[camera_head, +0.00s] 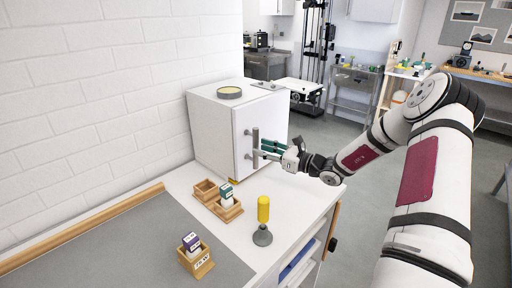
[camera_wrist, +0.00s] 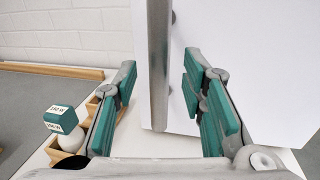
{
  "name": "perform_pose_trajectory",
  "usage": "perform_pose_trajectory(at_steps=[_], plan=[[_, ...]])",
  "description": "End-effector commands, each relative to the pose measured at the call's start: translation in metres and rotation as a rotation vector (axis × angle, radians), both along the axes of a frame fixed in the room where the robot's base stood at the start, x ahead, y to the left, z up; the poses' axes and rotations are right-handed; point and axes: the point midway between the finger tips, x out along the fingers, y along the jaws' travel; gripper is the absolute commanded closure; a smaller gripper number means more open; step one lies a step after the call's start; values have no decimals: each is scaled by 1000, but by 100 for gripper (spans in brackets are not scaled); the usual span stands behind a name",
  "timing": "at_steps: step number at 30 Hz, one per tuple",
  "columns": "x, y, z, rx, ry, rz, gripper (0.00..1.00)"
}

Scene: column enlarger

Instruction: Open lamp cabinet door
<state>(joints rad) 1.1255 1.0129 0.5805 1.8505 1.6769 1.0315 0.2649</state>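The lamp cabinet (camera_head: 208,128) is a white box on the bench against the brick wall. Its white door (camera_head: 268,118) looks closed, and it fills the right half of the wrist view (camera_wrist: 235,60). The grey vertical bar handle (camera_head: 255,140) stands on the door near its left edge. My gripper (camera_head: 268,149) is at the handle, reaching in from the right. In the wrist view, my gripper's teal-padded fingers (camera_wrist: 158,78) are apart, with the handle (camera_wrist: 159,50) between them in the picture. I cannot see contact between finger and handle.
Wooden trays (camera_head: 207,190) with a small box sit in front of the cabinet. A yellow-topped stand (camera_head: 263,210) and another wooden holder (camera_head: 198,262) are nearer on the bench. A round tin (camera_head: 229,92) lies on the cabinet. The floor at right is clear beyond my arm.

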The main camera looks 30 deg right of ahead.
Motion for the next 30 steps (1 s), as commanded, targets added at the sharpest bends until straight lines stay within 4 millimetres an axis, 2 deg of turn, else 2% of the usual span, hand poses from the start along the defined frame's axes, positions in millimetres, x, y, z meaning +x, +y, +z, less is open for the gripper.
perform_pose_trajectory(at_steps=[3,7,18,19,24,30], plan=[[15,9,1,0,-2,2,62],[25,15,0,0,0,1,62],[30,17,0,-1,0,0,62],[30,17,0,-1,0,0,64],[30,17,0,-1,0,0,100],[30,17,0,-1,0,1,100]])
